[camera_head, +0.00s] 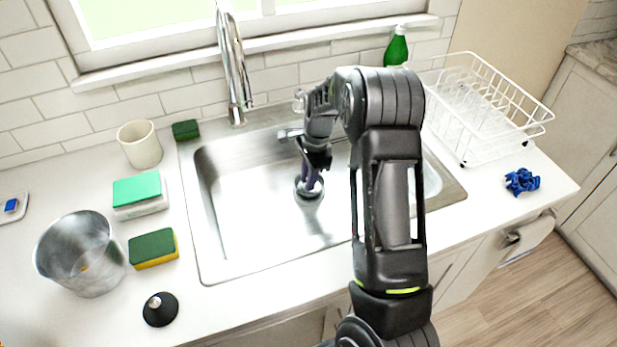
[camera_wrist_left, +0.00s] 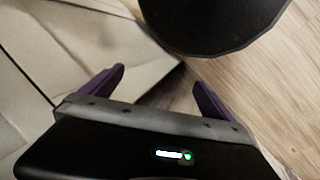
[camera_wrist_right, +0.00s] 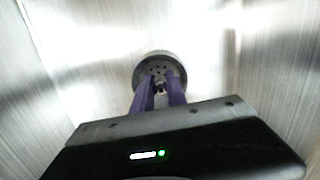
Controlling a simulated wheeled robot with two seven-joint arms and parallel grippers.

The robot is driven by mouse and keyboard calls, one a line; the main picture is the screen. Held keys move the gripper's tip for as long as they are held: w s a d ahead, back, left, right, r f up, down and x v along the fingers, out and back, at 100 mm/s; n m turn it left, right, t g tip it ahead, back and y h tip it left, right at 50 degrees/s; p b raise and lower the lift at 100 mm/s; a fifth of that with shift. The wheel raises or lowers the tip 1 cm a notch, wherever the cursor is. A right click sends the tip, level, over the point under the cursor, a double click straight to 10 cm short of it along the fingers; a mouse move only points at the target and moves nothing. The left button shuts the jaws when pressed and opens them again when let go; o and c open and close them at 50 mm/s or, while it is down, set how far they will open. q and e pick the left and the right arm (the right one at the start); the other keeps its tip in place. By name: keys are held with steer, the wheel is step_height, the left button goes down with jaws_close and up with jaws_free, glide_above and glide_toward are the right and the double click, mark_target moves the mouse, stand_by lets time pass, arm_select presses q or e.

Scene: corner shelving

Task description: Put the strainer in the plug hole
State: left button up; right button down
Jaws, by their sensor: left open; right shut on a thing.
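My right gripper (camera_head: 309,180) reaches down into the steel sink (camera_head: 245,225) and is shut on the strainer. The strainer (camera_wrist_right: 152,67) shows in the right wrist view as a round, dark grey disc with small holes, the purple fingers closed at its centre. In the head view, the fingers meet the round metal plug hole (camera_head: 309,196) in the sink floor. The strainer is at the plug hole, but I cannot tell whether it is fully seated. My left gripper (camera_wrist_left: 160,77) is open and empty, away from the sink, with a cabinet and the wooden floor beyond it.
A chrome tap (camera_head: 235,75) stands behind the sink. To the left are a metal pot (camera_head: 80,255), sponges (camera_head: 153,248), a beige cup (camera_head: 139,145) and a black stopper (camera_head: 160,309). A white dish rack (camera_head: 490,110) and blue cloth (camera_head: 522,181) lie right.

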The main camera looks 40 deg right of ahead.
steer(key=shift+f+b, duration=0.55)
steer(key=shift+f, duration=0.35)
steer(key=c, duration=1.3)
jaws_free()
steer(key=shift+o, duration=0.2)
steer(key=shift+r, duration=0.15)
steer(key=r, duration=0.5)
steer(key=r+b, duration=0.1)
steer(key=r, duration=0.1)
steer(key=shift+s+d+r, duration=0.25)
steer(key=shift+d+r, duration=0.05)
steer(key=shift+d, duration=0.1)
steer(key=shift+w, duration=0.1)
